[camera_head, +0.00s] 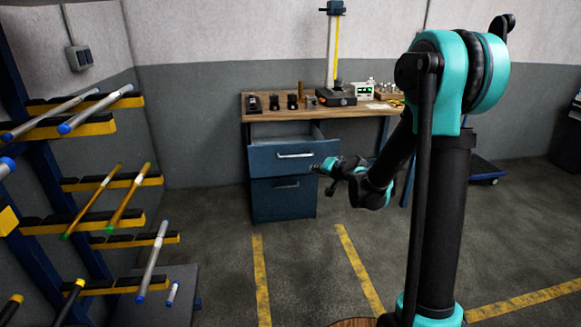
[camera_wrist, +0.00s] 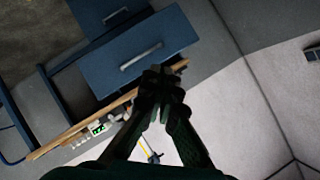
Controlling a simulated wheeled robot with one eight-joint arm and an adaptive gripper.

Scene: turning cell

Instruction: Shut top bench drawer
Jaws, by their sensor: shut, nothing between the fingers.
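The top bench drawer (camera_head: 266,160) is blue with a silver bar handle (camera_head: 295,155). It stands pulled out, with its open inside showing behind the front panel. My gripper (camera_head: 317,169) is shut and empty, near the right end of this drawer front. In the wrist view, which is turned, the drawer front (camera_wrist: 112,68) and handle (camera_wrist: 141,57) lie just beyond my fingertips (camera_wrist: 164,72). The fingers overlap the edge of the front in that picture. I cannot tell whether they touch it.
The lower drawer (camera_head: 268,205) looks shut. The wooden benchtop (camera_head: 275,116) carries a height gauge (camera_head: 335,60), small black holders and a device with a green display (camera_head: 363,90). A bar rack (camera_head: 60,185) stands at the left. The floor before the bench is clear, with yellow lines.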

